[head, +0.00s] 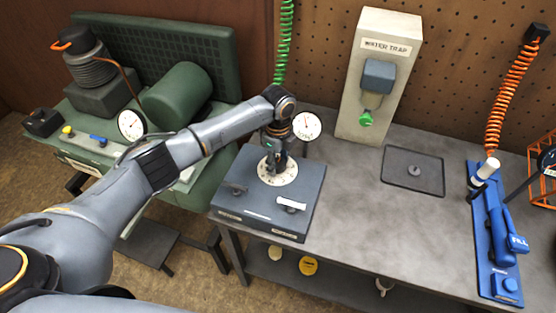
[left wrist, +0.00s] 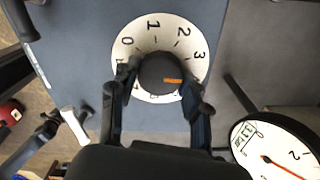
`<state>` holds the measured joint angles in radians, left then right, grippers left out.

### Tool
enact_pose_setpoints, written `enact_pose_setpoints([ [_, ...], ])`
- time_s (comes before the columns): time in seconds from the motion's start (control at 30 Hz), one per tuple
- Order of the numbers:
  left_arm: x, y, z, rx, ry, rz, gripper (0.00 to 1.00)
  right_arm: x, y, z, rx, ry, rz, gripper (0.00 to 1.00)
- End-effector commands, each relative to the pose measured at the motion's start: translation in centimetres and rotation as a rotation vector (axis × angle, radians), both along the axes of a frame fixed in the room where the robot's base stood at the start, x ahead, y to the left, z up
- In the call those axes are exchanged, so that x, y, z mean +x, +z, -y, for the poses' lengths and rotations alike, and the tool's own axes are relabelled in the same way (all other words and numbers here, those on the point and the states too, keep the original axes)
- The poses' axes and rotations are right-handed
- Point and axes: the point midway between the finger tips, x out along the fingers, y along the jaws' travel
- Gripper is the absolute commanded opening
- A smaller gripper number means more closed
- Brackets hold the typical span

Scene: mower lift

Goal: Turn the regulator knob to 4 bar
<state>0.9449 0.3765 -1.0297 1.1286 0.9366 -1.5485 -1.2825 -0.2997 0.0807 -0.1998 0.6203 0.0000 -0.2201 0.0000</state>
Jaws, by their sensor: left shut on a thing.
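The regulator knob (left wrist: 153,72) is dark and round with an orange mark (left wrist: 172,81). It sits on a white numbered dial (left wrist: 127,48), which also shows in the head view (head: 265,174) on a blue-grey box (head: 240,188). The orange mark points right and slightly down in the wrist view, just past the 3. Numbers beyond 3 are partly hidden by a finger. My left gripper (left wrist: 160,86) is shut on the knob, one finger each side; it comes down from above in the head view (head: 276,150). A white gauge (head: 307,125) with a red needle (left wrist: 283,167) stands beside it.
A green compressor (head: 178,95) stands left of the bench. A water trap (head: 378,76) stands behind, on the grey bench (head: 350,195). A dark tray (head: 413,170) and a blue fill unit (head: 492,235) are to the right. The bench middle is clear.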

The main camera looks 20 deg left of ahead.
Motion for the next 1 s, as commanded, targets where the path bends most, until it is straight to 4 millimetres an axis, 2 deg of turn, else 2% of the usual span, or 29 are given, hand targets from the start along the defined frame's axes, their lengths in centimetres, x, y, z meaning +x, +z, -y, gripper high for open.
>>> enact_pose_setpoints([
  [0.4,-0.05,0.02,0.13,-0.004,-0.227,0.001,0.15,0.02,0.15,-0.04,0.000,0.000,0.000,0.40],
  [1.0,-0.09,0.01,0.14,-0.003,-0.272,0.000,0.15,0.01,0.16,-0.13,0.001,0.000,0.000,0.40],
])
